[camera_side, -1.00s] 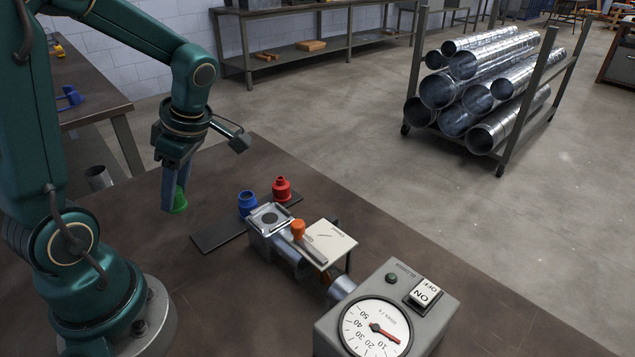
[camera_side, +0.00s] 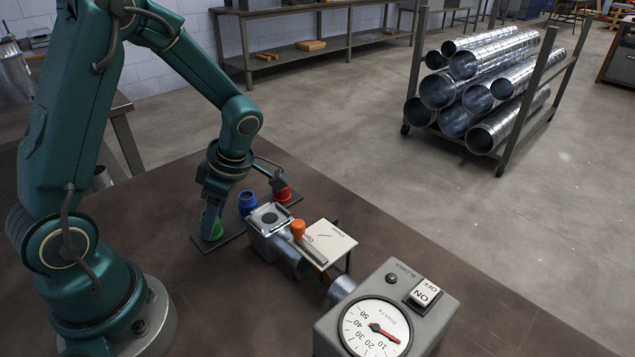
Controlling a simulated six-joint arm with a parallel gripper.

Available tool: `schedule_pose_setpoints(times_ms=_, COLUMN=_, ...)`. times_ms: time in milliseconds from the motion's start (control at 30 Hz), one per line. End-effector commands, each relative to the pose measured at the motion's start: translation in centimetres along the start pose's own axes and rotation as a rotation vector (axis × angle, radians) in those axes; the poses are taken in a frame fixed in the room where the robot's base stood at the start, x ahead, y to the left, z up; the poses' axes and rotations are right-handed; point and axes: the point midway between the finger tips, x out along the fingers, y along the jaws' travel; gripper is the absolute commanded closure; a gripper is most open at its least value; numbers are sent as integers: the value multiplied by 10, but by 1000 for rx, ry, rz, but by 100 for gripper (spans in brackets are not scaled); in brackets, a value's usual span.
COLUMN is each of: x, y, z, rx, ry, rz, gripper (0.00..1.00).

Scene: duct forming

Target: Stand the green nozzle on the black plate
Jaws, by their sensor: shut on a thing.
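The green nozzle (camera_side: 217,231) is between the jaws of my gripper (camera_side: 210,222), which are shut on it and partly hide it. It appears upright at the left end of the black plate (camera_side: 236,234). Its base looks to be at or just above the plate; I cannot tell whether it touches. The blue nozzle (camera_side: 247,204) stands on the plate, right of the green one. The red nozzle (camera_side: 282,192) stands at the plate's far right end, partly hidden by a piece on my wrist.
A metal duct fitting (camera_side: 268,220) with an orange knob (camera_side: 298,229) and a white card (camera_side: 328,242) stands right of the plate. A grey blower box (camera_side: 388,318) with a dial is at the front. A pipe rack (camera_side: 480,95) stands on the floor behind.

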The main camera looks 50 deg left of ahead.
Motion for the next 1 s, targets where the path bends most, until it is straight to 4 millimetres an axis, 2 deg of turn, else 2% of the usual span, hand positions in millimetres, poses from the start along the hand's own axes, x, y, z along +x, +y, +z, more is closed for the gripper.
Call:
schedule_pose_setpoints(times_ms=133, x=3, y=0, z=1, rx=1, ry=0, rz=0, gripper=100)
schedule_pose_setpoints(times_ms=167, x=3, y=0, z=1, rx=0, ry=-1, rz=0, gripper=50)
schedule_pose_setpoints(times_ms=200, x=2, y=0, z=1, rx=0, ry=-1, rz=1, gripper=35)
schedule_pose_setpoints(times_ms=233, x=2, y=0, z=1, rx=0, ry=-1, rz=1, gripper=28)
schedule_pose_setpoints(times_ms=533, x=2, y=0, z=1, rx=0, ry=0, rz=0, gripper=28)
schedule_pose_setpoints(times_ms=667, x=-5, y=1, z=0, rx=-2, ry=-1, rz=4, gripper=28)
schedule_pose_setpoints(times_ms=767, x=-20, y=2, z=0, rx=-1, ry=-2, rz=7, gripper=28)
schedule_pose_setpoints(times_ms=1000, x=-71, y=2, z=1, rx=0, ry=-4, rz=9, gripper=28)
